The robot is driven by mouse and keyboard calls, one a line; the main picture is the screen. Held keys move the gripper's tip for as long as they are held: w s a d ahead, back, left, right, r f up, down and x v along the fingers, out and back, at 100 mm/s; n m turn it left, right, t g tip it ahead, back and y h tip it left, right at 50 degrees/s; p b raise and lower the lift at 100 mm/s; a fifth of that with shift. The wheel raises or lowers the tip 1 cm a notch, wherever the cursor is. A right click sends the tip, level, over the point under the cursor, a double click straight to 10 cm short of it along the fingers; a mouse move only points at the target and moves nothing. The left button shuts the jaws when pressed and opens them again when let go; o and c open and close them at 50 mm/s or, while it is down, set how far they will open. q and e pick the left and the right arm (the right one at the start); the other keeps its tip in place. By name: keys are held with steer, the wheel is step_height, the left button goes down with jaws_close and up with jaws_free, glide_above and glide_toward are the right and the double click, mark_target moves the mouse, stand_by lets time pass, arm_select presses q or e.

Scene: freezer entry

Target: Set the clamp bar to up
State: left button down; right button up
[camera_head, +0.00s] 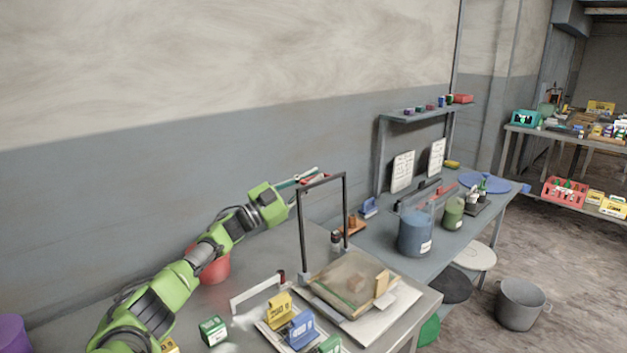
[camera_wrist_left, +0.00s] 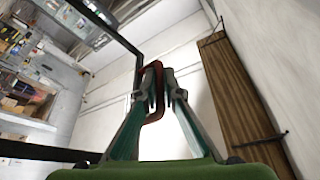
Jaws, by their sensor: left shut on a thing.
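The clamp bar (camera_head: 323,182) is a dark rectangular frame standing roughly upright over a flat board (camera_head: 335,270) on the near table. A red handle (camera_head: 316,181) shows at its top left. My left gripper (camera_head: 312,174) reaches in from the left at the height of the bar's top. In the left wrist view its teal fingers (camera_wrist_left: 157,75) are shut on the red, C-shaped handle (camera_wrist_left: 153,108). The dark bar (camera_wrist_left: 100,25) runs past at the upper left there; where it joins the handle is not clear. My right gripper is not in view.
The near table (camera_head: 397,319) also holds a white bracket (camera_head: 257,292), a yellow block (camera_head: 279,308), a blue block (camera_head: 301,330) and a red pot (camera_head: 215,268). A second table with a blue bucket (camera_head: 415,235) stands behind. The wall is close behind the arm.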

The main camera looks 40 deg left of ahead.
arm_select(q)
steer(key=shift+f, duration=0.1)
steer(key=c, duration=2.4)
jaws_free()
steer(key=shift+c, duration=0.2)
steer(key=v, duration=1.2)
